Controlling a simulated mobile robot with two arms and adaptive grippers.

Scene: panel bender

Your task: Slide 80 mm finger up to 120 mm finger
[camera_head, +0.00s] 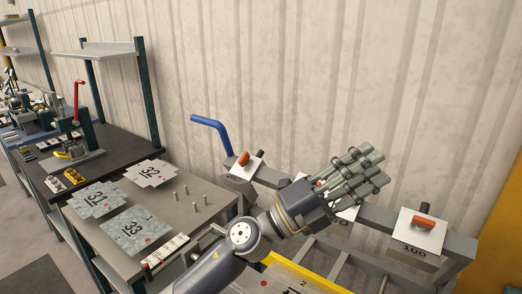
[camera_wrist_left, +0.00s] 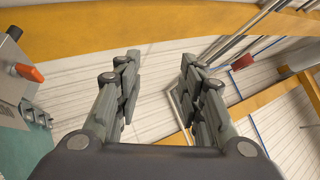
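A rail carries several finger blocks with white label plates and orange handles. The left block (camera_head: 243,166) is near the blue bent handle, its number hard to read. The middle block (camera_head: 346,214) is mostly hidden behind my left gripper; only the end of its number shows. The right block (camera_head: 420,230) reads 100. I cannot tell for sure which are the 80 mm and 120 mm fingers. My left gripper (camera_head: 368,168) appears above the rail, between the left and right blocks. In the left wrist view it (camera_wrist_left: 160,72) is open and empty. My right gripper is out of view.
A blue bent handle (camera_head: 213,130) stands at the rail's left end. A grey table (camera_head: 180,215) at left holds numbered sheet plates (camera_head: 128,232) and several upright pegs. An orange handle (camera_wrist_left: 29,72) shows at the wrist view's left edge. A yellow-edged panel (camera_head: 300,275) lies below my arm.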

